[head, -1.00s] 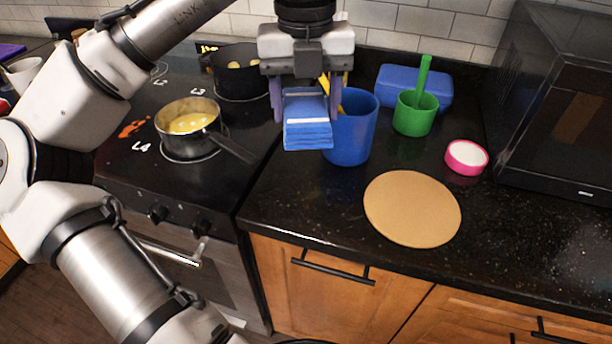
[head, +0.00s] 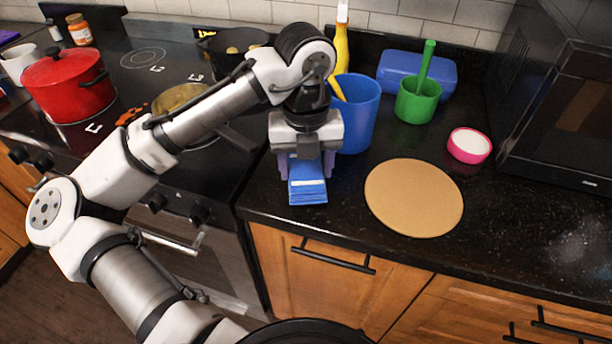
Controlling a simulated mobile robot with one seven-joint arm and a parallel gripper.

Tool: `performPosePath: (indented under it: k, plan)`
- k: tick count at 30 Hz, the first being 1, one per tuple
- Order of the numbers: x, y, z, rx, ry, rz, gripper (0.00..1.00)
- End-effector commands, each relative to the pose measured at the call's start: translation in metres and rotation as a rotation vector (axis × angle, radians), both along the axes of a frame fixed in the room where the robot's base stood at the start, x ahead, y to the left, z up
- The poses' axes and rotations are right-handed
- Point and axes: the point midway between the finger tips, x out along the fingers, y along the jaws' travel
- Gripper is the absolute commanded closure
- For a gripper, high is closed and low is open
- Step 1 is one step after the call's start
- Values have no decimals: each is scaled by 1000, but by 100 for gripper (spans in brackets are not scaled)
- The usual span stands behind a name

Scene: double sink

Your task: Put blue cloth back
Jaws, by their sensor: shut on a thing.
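The blue cloth (head: 308,191) is a folded stack with a pale stripe. My gripper (head: 307,168) is shut on it, with one finger on each side. The cloth is at the front left part of the black counter, close to the stove's edge and in front of the blue cup. I cannot tell whether it touches the counter. The top of the cloth is hidden by my gripper.
A blue cup (head: 358,112) stands right behind my gripper, with a yellow bottle (head: 342,50) behind it. A round tan board (head: 414,198) lies to the right. A green cup (head: 417,102), blue box (head: 440,78), pink-rimmed dish (head: 469,146) and microwave (head: 560,115) are further right.

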Motion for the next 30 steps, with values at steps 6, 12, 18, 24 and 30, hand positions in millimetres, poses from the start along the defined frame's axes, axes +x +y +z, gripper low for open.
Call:
performPosePath:
  k: [6,12,18,24,30]
  plan:
    - [0,0,-30,0,2,1,59]
    - [0,0,-37,-1,-1,0,59]
    - [0,0,-37,-1,0,0,26]
    - [0,0,-36,-1,0,0,19]
    - [0,0,-33,-1,0,0,19]
